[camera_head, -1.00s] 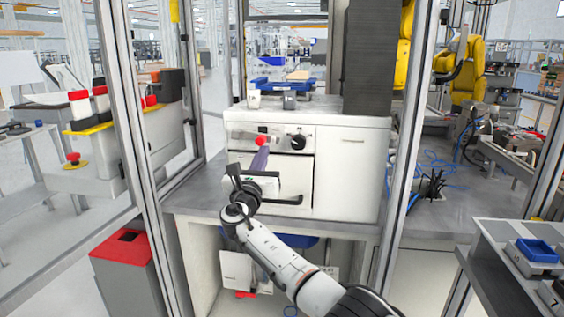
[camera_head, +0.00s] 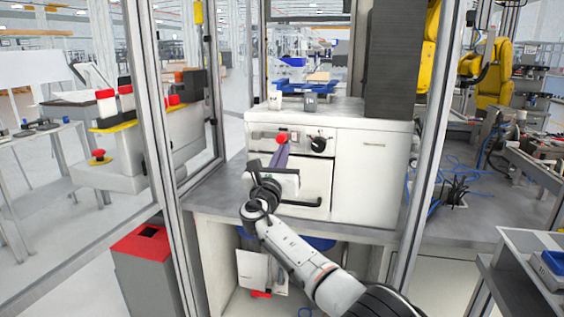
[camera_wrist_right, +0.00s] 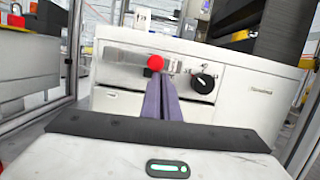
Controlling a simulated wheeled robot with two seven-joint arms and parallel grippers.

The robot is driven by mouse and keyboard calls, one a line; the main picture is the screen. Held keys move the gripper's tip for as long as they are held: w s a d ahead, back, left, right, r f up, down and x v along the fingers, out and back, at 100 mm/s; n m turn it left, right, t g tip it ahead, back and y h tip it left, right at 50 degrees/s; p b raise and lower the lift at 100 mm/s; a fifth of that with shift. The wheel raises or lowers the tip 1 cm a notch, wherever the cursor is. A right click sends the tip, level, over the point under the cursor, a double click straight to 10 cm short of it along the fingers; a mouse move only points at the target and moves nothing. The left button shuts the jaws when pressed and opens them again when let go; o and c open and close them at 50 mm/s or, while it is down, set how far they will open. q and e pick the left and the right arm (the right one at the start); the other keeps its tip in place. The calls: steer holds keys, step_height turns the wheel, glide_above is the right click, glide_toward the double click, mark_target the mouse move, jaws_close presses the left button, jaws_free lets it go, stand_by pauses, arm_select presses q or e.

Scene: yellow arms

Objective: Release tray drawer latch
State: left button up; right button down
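A white cabinet (camera_head: 376,178) stands on a grey bench. On its upper panel is a red ball knob (camera_head: 281,139) beside a small metal fitting, likely the latch; it also shows in the right wrist view (camera_wrist_right: 155,62). Below is a drawer front (camera_head: 316,178) with a black bar handle (camera_head: 300,203), partly hidden by my right gripper. My right gripper (camera_head: 281,151) points at the panel, its purple fingers close together (camera_wrist_right: 158,82) just below the red ball. I cannot tell whether the tips touch it. My left gripper is not in view.
A black dial (camera_head: 318,144) sits right of the red ball. Grey frame posts (camera_head: 432,150) stand on both sides. A red-topped bin (camera_head: 140,243) is on the floor at left.

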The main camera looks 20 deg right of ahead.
steer(key=s+a+f, duration=0.4)
steer(key=s+f, duration=0.2)
steer(key=s, duration=0.3)
steer(key=shift+b, duration=0.45)
steer(key=shift+a+f, duration=0.1)
